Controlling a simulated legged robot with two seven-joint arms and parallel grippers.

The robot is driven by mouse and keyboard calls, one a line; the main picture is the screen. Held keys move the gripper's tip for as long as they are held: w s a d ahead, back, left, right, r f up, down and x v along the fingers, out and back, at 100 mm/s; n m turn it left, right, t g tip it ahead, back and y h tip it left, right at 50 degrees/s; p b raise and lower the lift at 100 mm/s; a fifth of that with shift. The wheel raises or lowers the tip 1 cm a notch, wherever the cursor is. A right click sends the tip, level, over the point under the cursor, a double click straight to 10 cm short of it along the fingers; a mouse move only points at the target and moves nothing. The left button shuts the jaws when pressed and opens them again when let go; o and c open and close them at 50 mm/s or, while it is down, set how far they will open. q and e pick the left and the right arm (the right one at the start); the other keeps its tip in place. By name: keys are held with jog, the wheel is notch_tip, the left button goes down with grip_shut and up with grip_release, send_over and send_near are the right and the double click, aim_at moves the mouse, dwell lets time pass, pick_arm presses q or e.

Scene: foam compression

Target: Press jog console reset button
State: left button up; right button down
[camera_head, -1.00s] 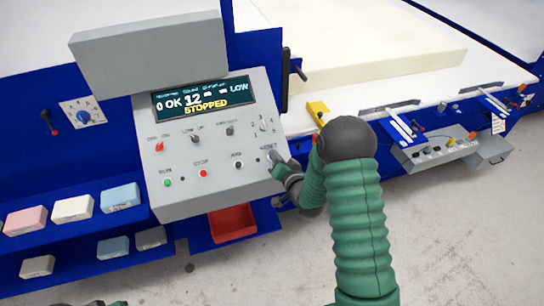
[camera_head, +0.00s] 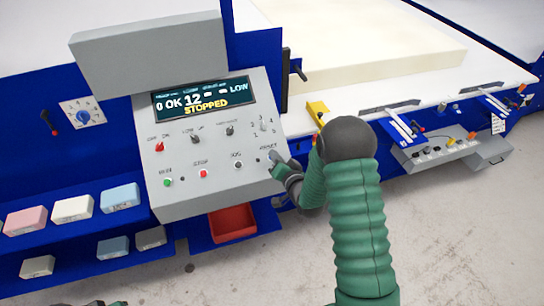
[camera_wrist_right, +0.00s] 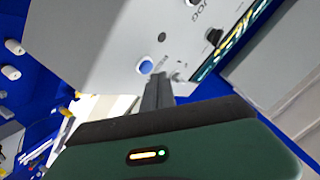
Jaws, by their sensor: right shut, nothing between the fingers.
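The jog console (camera_head: 215,130) is a grey sloped panel with a screen (camera_head: 203,99) reading "STOPPED". The reset button is at its right lower corner, under the "RESET" label; in the wrist view it is a round blue button (camera_wrist_right: 146,67) with a pale rim. My right gripper (camera_head: 274,159) is shut and empty, its fingertips at that corner and partly covering the button in the head view. In the wrist view the dark fingertips (camera_wrist_right: 158,84) are just beside the button. I cannot tell whether they touch it. The left gripper's fingers are not visible.
Other knobs, switches and the green run (camera_head: 167,182) and red stop (camera_head: 203,173) buttons share the panel. A red bin (camera_head: 232,222) is below. Coloured foam blocks (camera_head: 73,209) lie on blue shelves at left. A large cream foam slab (camera_head: 385,50) lies behind.

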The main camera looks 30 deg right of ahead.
dwell(0.3)
jog(key=shift+w+f+b, duration=0.15)
jog(key=shift+f+b, duration=0.15)
jog(key=shift+b, duration=0.1)
jog(key=shift+w+d+f+b, duration=0.1)
jog(key=shift+w+f+b, duration=0.1)
jog(key=shift+f+b, duration=0.25)
dwell(0.5)
jog(key=shift+r, duration=0.1)
jog(key=shift+s+r+p, duration=0.4)
jog(key=shift+r+p, duration=0.1)
jog(key=shift+r, duration=0.2)
jog(key=shift+s+a+r+p, duration=0.1)
jog(key=shift+s+r+p, duration=0.1)
jog(key=shift+r+p, duration=0.25)
jog(key=shift+s+a+r+p, duration=0.1)
jog(key=shift+s+r+p, duration=0.15)
jog(key=shift+r, duration=0.2)
jog(key=shift+s+a+r+p, duration=0.15)
jog(key=shift+s+r+p, duration=0.3)
jog(key=shift+r, duration=0.2)
jog(key=shift+s+a+r+p, duration=0.1)
jog(key=shift+s+r+p, duration=0.3)
jog(key=shift+r, duration=0.2)
